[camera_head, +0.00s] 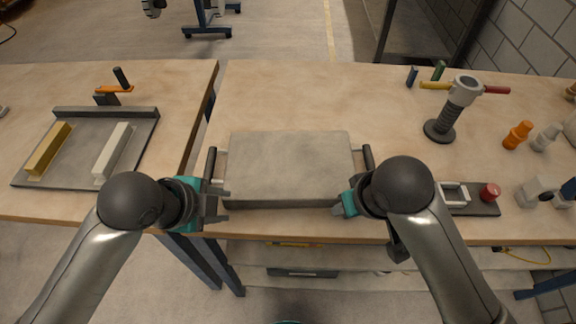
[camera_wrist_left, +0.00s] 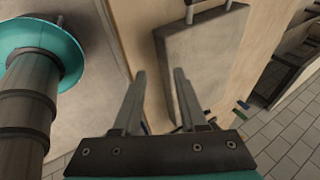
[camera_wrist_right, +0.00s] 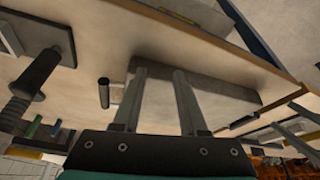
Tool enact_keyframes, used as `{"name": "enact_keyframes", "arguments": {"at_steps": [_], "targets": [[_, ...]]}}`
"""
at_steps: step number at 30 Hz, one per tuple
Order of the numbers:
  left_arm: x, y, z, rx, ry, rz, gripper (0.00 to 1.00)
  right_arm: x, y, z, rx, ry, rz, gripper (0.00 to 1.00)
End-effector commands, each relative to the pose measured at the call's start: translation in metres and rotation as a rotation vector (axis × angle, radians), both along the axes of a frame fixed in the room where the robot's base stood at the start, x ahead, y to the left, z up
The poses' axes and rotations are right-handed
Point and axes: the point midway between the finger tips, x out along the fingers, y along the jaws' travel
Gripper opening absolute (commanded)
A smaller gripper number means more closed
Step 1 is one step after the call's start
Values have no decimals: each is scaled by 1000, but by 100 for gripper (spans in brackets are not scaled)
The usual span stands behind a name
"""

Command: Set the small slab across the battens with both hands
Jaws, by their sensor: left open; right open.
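The grey slab (camera_head: 288,160) lies flat near the front edge of the right-hand table. A dark bar handle stands off its left end (camera_head: 211,164) and another off its right end (camera_head: 368,158). My left gripper (camera_head: 220,202) is open and empty beside the slab's near left corner. My right gripper (camera_head: 340,207) is open near the front right corner, partly hidden by its wrist. The slab also shows beyond the fingers in the left wrist view (camera_wrist_left: 208,55) and right wrist view (camera_wrist_right: 215,100). A yellow batten (camera_head: 48,150) and a white batten (camera_head: 112,150) lie apart on a grey tray (camera_head: 75,183).
The tray has a raised back wall and sits on the left table (camera_head: 180,85); a gap separates the tables. An orange-handled clamp (camera_head: 114,89) stands behind it. A ribbed post (camera_head: 457,105) and a plate with a red knob (camera_head: 489,192) stand right of the slab.

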Motion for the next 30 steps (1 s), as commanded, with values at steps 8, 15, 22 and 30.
{"name": "enact_keyframes", "arguments": {"at_steps": [8, 15, 22, 30], "targets": [[42, 25, 29, 325, -183, -655, 42, 49, -20, 36, -79, -19, -67, 42], [65, 62, 55, 546, -262, -1067, 42, 78, -46, 67, -154, -33, -166, 42], [72, 80, 67, 624, -288, -1225, 42, 88, -59, 81, -183, -37, -218, 42], [73, 80, 67, 629, -290, -1236, 42, 88, -59, 81, -184, -37, -222, 42]]}}
